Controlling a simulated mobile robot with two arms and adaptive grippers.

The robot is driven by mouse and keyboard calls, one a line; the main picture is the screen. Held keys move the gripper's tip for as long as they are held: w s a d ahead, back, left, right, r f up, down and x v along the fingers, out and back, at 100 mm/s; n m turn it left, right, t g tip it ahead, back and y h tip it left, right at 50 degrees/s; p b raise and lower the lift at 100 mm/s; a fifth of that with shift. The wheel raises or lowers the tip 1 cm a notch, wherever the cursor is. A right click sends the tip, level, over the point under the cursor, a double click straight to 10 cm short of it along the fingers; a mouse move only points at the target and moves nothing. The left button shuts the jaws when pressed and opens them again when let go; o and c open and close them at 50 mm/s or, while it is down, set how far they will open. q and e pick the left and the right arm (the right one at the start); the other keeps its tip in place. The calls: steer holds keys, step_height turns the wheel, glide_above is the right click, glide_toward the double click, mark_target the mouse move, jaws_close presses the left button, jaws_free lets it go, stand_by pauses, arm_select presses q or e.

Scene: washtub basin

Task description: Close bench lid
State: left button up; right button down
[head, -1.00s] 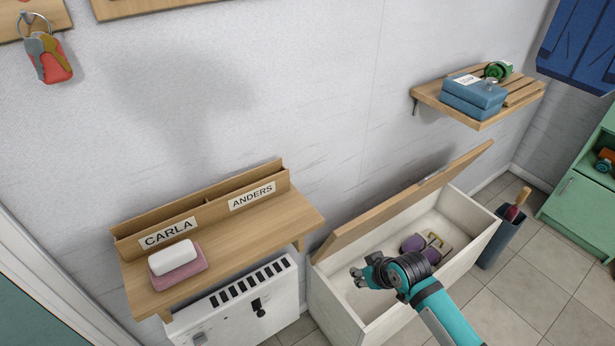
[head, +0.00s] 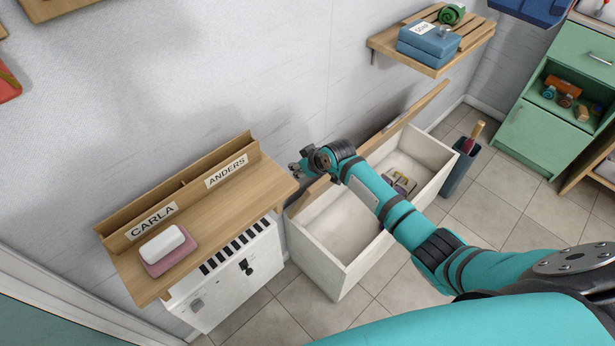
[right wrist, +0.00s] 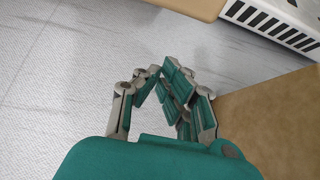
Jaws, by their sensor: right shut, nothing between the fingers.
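The white bench (head: 335,262) stands open against the wall. Its wooden lid (head: 418,107) is raised and tilted back toward the wall; my right arm hides its middle. My right gripper (head: 299,171) is at the lid's left end, near the wall, empty. In the right wrist view the gripper fingers (right wrist: 165,88) are closed together in front of the wall, and the lid (right wrist: 275,122) is a brown panel to their right, with a gap between. I cannot tell whether the arm touches the lid. My left gripper is not in view.
A wooden shelf (head: 215,222) with soap (head: 162,245) hangs left of the bench, above a white heater (head: 225,280). Dark purple items (head: 400,184) lie inside the bench. A dark bin (head: 460,168) stands at its right end. A second shelf (head: 430,58) hangs above.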

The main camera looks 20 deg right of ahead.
steer(key=s, duration=0.1)
steer(key=s+d, duration=0.1)
steer(key=s+f+p, duration=0.1)
steer(key=shift+s+d, duration=0.3)
steer(key=shift+d, duration=0.05)
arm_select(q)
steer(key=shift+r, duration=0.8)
arm_select(e)
steer(key=shift+f, duration=0.1)
